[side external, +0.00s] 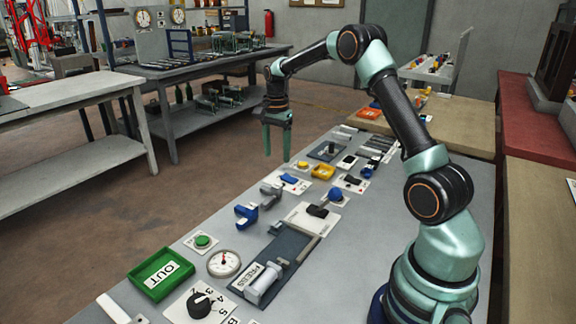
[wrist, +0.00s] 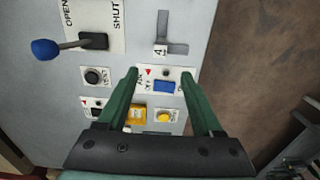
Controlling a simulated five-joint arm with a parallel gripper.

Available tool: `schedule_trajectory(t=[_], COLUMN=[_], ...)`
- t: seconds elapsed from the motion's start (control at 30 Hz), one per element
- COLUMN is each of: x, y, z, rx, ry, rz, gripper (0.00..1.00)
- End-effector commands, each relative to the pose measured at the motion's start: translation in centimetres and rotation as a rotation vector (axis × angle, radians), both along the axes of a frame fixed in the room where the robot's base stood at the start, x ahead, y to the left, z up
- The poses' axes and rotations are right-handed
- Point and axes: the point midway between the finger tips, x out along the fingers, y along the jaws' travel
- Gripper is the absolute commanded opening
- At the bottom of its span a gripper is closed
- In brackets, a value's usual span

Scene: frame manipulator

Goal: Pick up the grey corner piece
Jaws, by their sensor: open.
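The grey corner piece (side external: 271,190) lies on the grey bench top, left of a blue-knobbed lever, in the side external view. In the wrist view the piece (wrist: 172,46) shows as a bent grey bar beyond the fingertips, apart from them. My gripper (side external: 275,142) hangs above the bench's left edge, farther along the bench than the piece. In the wrist view my gripper (wrist: 159,76) has its two green fingers spread, with a blue switch (wrist: 163,86) visible below the gap. Nothing is held between the fingers.
A blue bracket (side external: 246,214) lies near the corner piece. The OPEN/SHUT lever (wrist: 93,40) has a raised blue knob (wrist: 45,49).

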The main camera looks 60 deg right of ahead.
Motion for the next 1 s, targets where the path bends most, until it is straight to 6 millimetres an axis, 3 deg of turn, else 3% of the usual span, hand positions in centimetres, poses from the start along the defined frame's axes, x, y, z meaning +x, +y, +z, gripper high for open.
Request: schedule_trajectory(t=[0.1,0.3,0.47,0.8,1.0], x=[-0.1,-0.1,-0.1,0.0,0.0], y=[0.1,0.1,0.1,0.3,0.3], z=[-2.2,-4.9,-5.8,-10.1,-10.6], rx=[0.002,0.001,0.001,0.001,0.0], ry=[0.005,0.003,0.001,0.001,0.0], rz=[0.002,0.003,0.004,0.004,0.004], gripper=[0.68,0.68,0.68,0.68,0.68])
